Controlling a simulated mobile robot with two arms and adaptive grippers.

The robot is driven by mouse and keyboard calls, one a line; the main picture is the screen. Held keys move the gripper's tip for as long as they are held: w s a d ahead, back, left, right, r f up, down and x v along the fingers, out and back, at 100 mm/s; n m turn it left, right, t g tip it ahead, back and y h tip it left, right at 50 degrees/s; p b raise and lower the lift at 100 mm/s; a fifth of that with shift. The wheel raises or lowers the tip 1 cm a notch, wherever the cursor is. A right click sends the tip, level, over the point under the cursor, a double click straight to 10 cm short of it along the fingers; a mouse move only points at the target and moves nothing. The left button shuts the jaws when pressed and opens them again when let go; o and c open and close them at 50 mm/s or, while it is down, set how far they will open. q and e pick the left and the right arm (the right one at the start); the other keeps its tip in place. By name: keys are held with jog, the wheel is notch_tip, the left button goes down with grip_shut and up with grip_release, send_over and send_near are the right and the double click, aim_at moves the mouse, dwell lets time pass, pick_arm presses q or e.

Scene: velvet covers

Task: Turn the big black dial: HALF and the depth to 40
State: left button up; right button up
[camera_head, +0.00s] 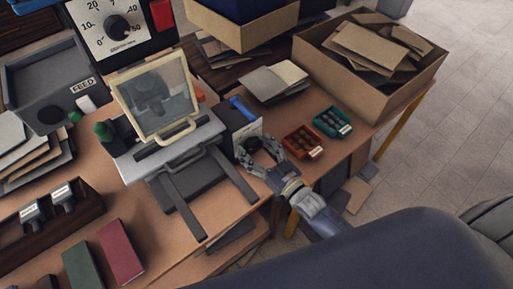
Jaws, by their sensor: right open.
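A black dial (118,26) sits on a white scale plate at the top left, with numbers such as 20 and 50 around it; I cannot read its pointer surely. The pressing machine (190,140) stands on the table with a clear framed guard on it. On its right side is a pale plate (241,131) with a dark round knob (253,143); any lettering there is too small to read. My right gripper (258,150) is open, its fingers to either side of this knob; I cannot tell whether they touch it. My left gripper is not in view.
A red tray (303,142) and a green tray (332,122) lie right of my gripper. A cardboard box (412,88) of brown sheets stands at the back right. A grey FEED bin (50,85) and green and red blocks (121,252) are left.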

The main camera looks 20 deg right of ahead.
jog(key=shift+c, duration=0.5)
jog(key=c, duration=1)
jog(key=shift+o, duration=0.2)
jog(key=m+p, duration=0.1)
jog(key=m, duration=0.4)
jog(key=shift+m, duration=0.4)
jog(key=m, duration=0.5)
jog(key=shift+m+b, duration=0.4)
jog(key=shift+d, duration=0.1)
